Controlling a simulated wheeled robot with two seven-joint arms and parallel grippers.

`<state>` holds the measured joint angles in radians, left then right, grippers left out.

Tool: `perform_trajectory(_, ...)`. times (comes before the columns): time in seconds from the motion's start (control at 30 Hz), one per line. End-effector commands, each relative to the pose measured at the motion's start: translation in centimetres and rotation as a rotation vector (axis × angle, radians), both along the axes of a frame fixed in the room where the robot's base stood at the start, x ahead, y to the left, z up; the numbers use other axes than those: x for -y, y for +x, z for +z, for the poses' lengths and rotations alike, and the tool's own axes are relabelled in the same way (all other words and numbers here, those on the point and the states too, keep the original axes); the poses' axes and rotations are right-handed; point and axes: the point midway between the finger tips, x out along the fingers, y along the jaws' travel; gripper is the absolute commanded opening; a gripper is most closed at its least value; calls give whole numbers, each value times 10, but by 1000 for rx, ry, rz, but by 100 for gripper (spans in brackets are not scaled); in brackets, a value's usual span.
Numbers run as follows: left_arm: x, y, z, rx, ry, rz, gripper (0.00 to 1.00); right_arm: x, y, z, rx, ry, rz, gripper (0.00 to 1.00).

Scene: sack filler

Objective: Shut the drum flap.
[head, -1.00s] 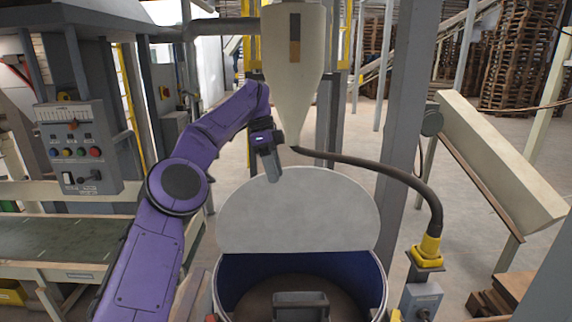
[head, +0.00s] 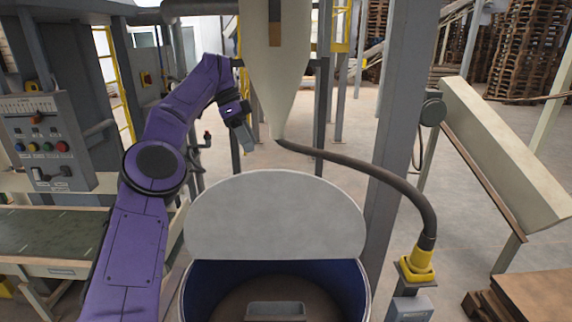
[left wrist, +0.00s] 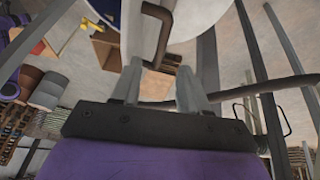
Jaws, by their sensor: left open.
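The drum (head: 368,290) stands at the bottom middle of the head view, with a pale rim and a dark blue inside. Its flap (head: 275,215), a pale grey rounded plate, stands raised at the drum's back edge, so the drum is open. My left gripper (head: 248,138) is open and empty, above the flap's top edge in the picture and apart from it. Its two fingers (left wrist: 158,88) show spread in the left wrist view, with nothing between them. I cannot surely pick out the flap there. My right gripper is not in view.
A cream hopper (head: 274,70) hangs above and behind the flap. A dark hose (head: 370,171) runs from near its tip to a yellow fitting (head: 420,268) right of the drum. A grey pillar (head: 402,120) stands behind. A control panel (head: 42,145) is at left.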

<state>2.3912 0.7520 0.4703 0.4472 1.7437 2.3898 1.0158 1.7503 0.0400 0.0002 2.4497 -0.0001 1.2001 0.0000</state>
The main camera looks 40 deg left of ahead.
Motion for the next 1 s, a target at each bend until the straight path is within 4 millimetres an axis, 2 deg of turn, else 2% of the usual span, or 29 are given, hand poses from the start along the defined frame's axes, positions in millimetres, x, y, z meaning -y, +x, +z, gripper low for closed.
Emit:
perform_trajectory(0.17, 7, 6, -14, -3, 1, -10, 44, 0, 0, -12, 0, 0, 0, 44)
perform_trajectory(0.4, 32, 21, -62, -2, -1, -26, 44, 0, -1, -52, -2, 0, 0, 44)
perform_trajectory(0.6, 45, 29, -90, -3, 0, -26, 44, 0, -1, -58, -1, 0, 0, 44)
perform_trajectory(0.73, 48, 30, -97, -2, -1, -22, 44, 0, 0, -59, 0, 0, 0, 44)
perform_trajectory(0.97, 47, 30, -97, -1, 1, -20, 44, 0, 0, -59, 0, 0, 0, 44)
perform_trajectory(1.0, 47, 30, -97, -1, 1, -20, 34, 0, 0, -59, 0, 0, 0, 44)
